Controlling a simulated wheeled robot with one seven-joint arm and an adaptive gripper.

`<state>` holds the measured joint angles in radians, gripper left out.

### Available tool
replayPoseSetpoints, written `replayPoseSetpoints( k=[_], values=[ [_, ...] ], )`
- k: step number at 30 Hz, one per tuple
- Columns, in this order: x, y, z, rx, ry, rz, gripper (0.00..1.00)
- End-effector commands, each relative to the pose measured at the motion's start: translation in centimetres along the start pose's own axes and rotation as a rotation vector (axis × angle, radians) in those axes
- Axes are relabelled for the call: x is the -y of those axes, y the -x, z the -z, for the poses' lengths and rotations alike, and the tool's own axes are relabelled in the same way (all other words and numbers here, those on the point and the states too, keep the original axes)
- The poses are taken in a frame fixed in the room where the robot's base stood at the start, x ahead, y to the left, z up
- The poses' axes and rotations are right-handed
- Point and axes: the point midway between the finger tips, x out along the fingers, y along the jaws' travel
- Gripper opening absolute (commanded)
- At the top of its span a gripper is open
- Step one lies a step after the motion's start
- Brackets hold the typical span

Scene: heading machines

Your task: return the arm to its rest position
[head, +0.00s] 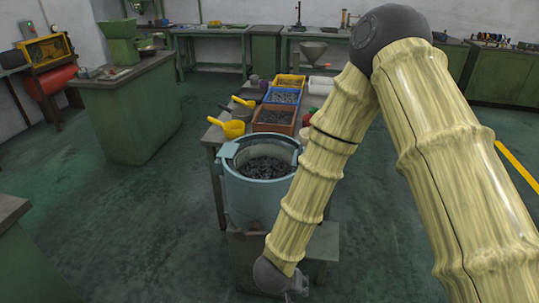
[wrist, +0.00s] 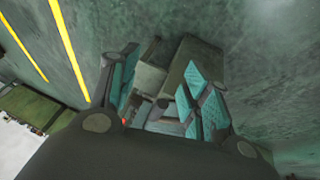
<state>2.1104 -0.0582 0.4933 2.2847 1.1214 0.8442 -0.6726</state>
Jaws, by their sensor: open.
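My arm is the task's own object. In the head view it comes in from the right, bends at a dark elbow joint high in the picture, and slopes down to the lower middle. It has a pale yellow ribbed cover. My gripper (head: 296,285) is low beside the stand under a blue bowl, and only a small part of it shows past the dark wrist. In the wrist view my gripper (wrist: 163,80) shows two fingers with teal pads, spread apart. I see nothing held between them; grey-green box shapes lie beyond.
The blue round bowl (head: 252,190) holds dark small parts and stands on a grey-green stand (head: 322,245), close to my forearm. Behind it a table carries a blue bin (head: 283,96), a brown bin (head: 274,118) and yellow scoops (head: 234,128). Open green floor (head: 150,220) lies left.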

Motion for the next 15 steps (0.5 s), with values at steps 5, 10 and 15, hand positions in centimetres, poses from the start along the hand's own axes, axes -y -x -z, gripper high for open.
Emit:
replayPoseSetpoints(
  k=[5,10,15],
  values=[
    [-1.6,-2.2,-1.6,0.009,0.011,0.019,0.48],
    [-3.7,-5.0,-4.3,0.034,0.028,0.055,0.48],
    [-6.9,-8.0,-8.9,0.092,0.052,0.109,0.48]
  ],
)
